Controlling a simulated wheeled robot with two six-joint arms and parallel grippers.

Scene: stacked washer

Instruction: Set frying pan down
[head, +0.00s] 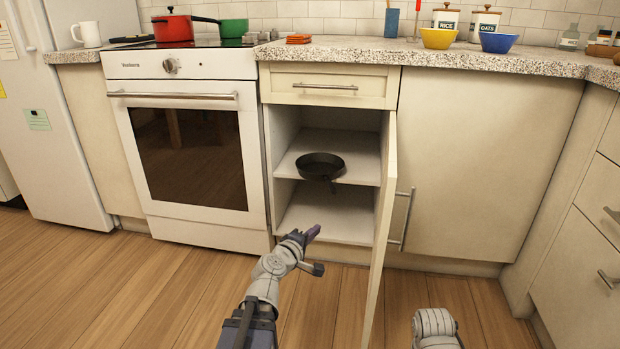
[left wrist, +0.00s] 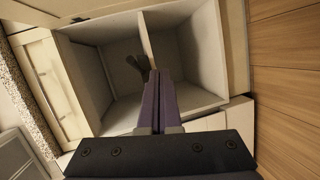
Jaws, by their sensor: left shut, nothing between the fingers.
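A black frying pan (head: 320,166) rests on the middle shelf (head: 357,162) of the open cabinet, its handle pointing out toward the front. My left gripper (head: 312,233) is in front of the cabinet, lower than the pan and apart from it. Its fingers are shut and empty. In the left wrist view the shut purple fingers (left wrist: 158,105) point into the cabinet and hide part of it, with a dark piece of the pan (left wrist: 138,66) showing beyond them. My right gripper is not in view; only a part of my right arm shows at the bottom.
The cabinet door (head: 385,215) stands open on the right side of the opening. The lower compartment (head: 335,212) is empty. An oven (head: 190,150) stands to the left. A red pot (head: 173,27) and a green pan (head: 233,28) sit on the stove.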

